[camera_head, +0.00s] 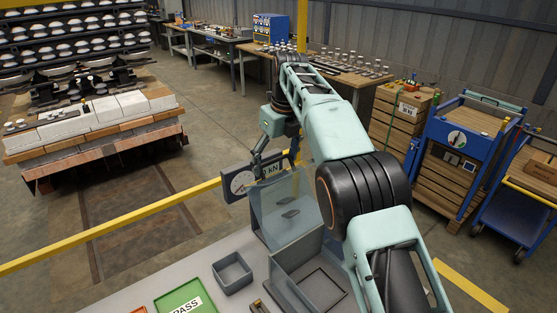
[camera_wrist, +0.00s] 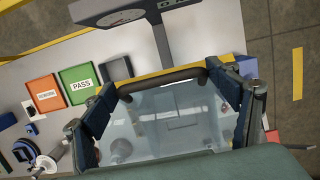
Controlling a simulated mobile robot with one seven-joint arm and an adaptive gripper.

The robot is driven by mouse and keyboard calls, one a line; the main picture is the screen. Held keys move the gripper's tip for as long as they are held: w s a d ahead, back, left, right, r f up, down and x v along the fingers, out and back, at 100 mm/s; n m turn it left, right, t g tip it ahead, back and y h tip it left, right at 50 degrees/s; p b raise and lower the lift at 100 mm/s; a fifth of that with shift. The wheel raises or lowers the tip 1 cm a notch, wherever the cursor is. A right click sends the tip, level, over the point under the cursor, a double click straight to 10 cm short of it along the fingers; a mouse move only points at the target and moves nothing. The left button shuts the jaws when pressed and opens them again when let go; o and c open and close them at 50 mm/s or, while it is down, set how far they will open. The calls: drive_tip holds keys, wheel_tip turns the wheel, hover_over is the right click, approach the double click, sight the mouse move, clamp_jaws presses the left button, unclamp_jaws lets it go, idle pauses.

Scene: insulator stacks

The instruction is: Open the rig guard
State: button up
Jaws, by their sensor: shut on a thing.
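The rig guard is a clear panel (camera_head: 283,208) standing roughly upright at the back of a grey open-topped box (camera_head: 309,272). In the wrist view the guard (camera_wrist: 170,115) fills the space below a dark bar handle (camera_wrist: 160,82). My gripper (camera_wrist: 160,78) is shut on the handle, with one dark finger at each end of it. In the head view my gripper (camera_head: 274,152) is at the panel's top edge, partly hidden by my arm. A gauge (camera_head: 238,181) marked kN stands just left of it.
A green PASS tray (camera_head: 180,300) and a small grey bin (camera_head: 232,273) sit on the bench left of the box. An orange tray (camera_wrist: 44,92) is beside the green one. Wooden drawers (camera_head: 400,118) and a blue cart (camera_head: 462,150) stand at right.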

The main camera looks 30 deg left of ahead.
drive_tip(key=shift+a, duration=0.2)
idle(0.3)
drive_tip(key=o, duration=1.4)
drive_tip(key=shift+o, duration=0.2)
drive_tip(key=shift+d, duration=0.15)
